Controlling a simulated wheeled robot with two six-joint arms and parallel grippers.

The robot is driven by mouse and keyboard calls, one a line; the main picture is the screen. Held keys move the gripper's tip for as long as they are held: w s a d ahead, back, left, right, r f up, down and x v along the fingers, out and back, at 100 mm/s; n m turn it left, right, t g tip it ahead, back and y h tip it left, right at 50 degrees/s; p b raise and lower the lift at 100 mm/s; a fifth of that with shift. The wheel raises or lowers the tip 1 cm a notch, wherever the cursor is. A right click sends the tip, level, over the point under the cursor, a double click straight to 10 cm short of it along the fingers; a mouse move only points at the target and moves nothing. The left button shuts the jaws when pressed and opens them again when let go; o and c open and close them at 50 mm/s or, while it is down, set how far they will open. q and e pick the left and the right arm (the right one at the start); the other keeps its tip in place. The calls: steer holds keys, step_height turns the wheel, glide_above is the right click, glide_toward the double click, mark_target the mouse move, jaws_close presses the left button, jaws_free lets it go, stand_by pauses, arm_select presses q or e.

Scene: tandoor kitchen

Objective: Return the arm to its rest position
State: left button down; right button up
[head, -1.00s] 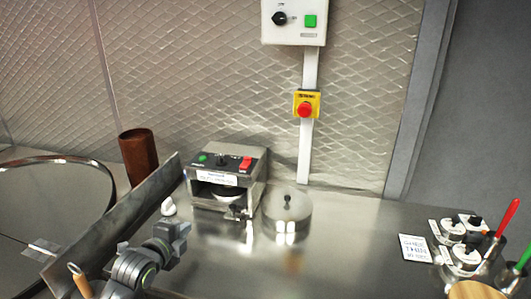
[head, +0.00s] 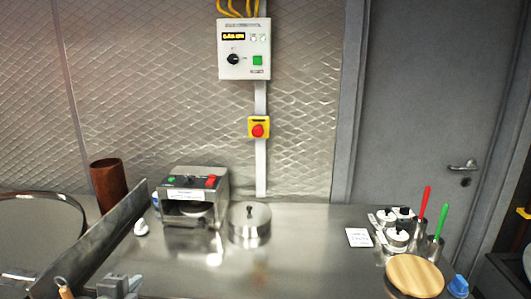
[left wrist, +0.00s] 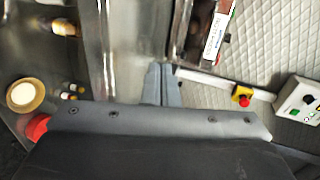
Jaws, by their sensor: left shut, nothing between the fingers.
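My left arm's grey gripper end (head: 120,287) shows only as a small piece at the bottom left edge of the head view, near the steel counter's left side. In the left wrist view, the left gripper's two grey fingers (left wrist: 162,84) are together, with nothing between them. They appear apart from the things around. The rest of the left arm is cut off in the head view. My right gripper is in neither view.
A steel machine (head: 193,198) and a lidded pot (head: 249,224) stand on the counter (head: 290,262). An upright metal panel (head: 92,245) runs along the left. Spice jars (head: 397,238) and a round wooden board (head: 414,276) sit at right. The counter's middle is clear.

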arm_select(q)
steer(key=s+d+f+n+g+y, duration=0.1)
steer(key=s+f+n+g, duration=0.2)
steer(key=s+f+n, duration=0.4)
steer(key=s+f+n+g, duration=0.2)
steer(key=s+f, duration=0.3)
steer(key=s, duration=0.4)
steer(key=s+f+n+g+y, duration=0.25)
steer(key=s+n+g, duration=0.55)
steer(key=s, duration=1)
step_height(320, 180, down, 24)
steer(key=a+n+t+h, duration=0.1)
steer(key=n, duration=0.1)
steer(key=s+d+f+g, duration=0.1)
steer(key=s+f, duration=1.4)
steer(key=f, duration=0.1)
steer(key=shift+s+d+f+h, duration=0.15)
steer(key=shift+s+f+h, duration=0.15)
steer(key=shift+s+h, duration=0.1)
